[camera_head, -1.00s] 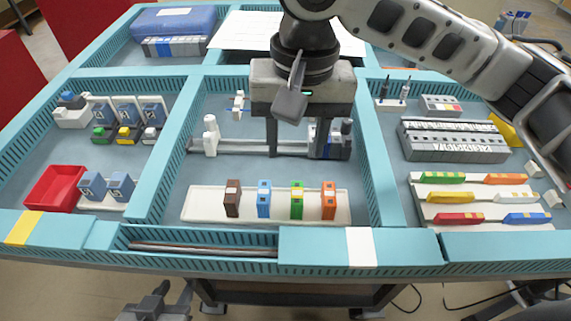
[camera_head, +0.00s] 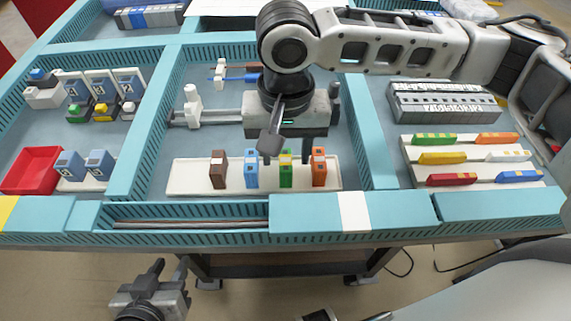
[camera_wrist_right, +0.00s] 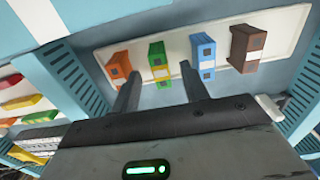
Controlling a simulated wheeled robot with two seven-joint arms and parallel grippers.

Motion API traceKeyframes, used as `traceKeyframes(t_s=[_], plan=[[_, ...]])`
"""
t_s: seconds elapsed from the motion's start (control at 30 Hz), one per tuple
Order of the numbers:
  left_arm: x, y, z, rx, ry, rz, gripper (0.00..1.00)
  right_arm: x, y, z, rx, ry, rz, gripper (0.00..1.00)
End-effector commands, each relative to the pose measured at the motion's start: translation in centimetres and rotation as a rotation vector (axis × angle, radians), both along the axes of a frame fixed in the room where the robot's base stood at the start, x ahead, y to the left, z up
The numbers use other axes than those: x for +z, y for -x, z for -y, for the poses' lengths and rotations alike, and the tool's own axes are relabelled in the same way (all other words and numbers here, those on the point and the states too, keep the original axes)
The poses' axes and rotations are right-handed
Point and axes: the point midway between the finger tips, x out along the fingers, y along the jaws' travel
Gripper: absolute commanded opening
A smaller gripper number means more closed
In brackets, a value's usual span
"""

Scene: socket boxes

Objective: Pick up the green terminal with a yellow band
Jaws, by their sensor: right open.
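The green terminal with a yellow band (camera_head: 286,174) stands upright on a white tray (camera_head: 190,177), between a blue terminal (camera_head: 251,174) and an orange one (camera_head: 319,168). My right gripper (camera_head: 290,150) is open and empty above and just behind it. In the right wrist view, the green terminal (camera_wrist_right: 159,64) shows between and beyond the two fingertips of my right gripper (camera_wrist_right: 160,72). No contact is visible. My left gripper (camera_head: 169,270) is low in front of the table, open and empty.
A brown terminal (camera_head: 218,169) stands at the tray's left end. A divider wall (camera_head: 356,135) rises on the right, with a rack of coloured terminals (camera_head: 470,160) beyond it. A red bin (camera_head: 33,170) is far left. A rail fixture (camera_head: 195,115) stands behind the tray.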

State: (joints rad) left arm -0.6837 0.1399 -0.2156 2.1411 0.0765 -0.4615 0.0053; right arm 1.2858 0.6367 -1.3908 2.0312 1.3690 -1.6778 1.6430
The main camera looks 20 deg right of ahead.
Motion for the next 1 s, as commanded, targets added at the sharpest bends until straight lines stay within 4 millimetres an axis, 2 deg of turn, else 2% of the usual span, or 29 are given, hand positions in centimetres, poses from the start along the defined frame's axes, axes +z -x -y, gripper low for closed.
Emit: traceKeyframes(t_s=[0.1,0.2,0.47,0.5,0.6,0.67,1.0], plan=[[-0.3,0.0,0.0,0.001,0.004,0.000,0.36,-2.1,0.2,0.0,-0.001,0.002,-0.003,0.45],[-0.2,-0.1,0.1,0.001,0.007,0.002,0.36,-3.0,0.2,-0.1,-0.001,0.001,-0.001,0.45],[0.2,-0.2,0.1,0.003,0.011,0.012,0.36,-3.3,0.2,-0.1,0.000,0.001,0.000,0.45],[0.2,-0.2,0.1,0.003,0.011,0.012,0.36,-3.3,0.2,-0.1,0.000,0.001,0.000,0.42],[0.2,-0.2,0.1,0.003,0.011,0.012,0.36,-3.3,0.2,-0.1,0.000,0.001,0.000,0.14],[0.2,-0.2,0.1,0.003,0.011,0.012,0.36,-3.3,0.2,-0.1,0.000,0.001,0.000,0.00],[0.0,-0.1,0.0,0.003,0.009,0.006,0.36,-3.1,0.2,-0.1,0.000,0.000,0.001,0.00]])
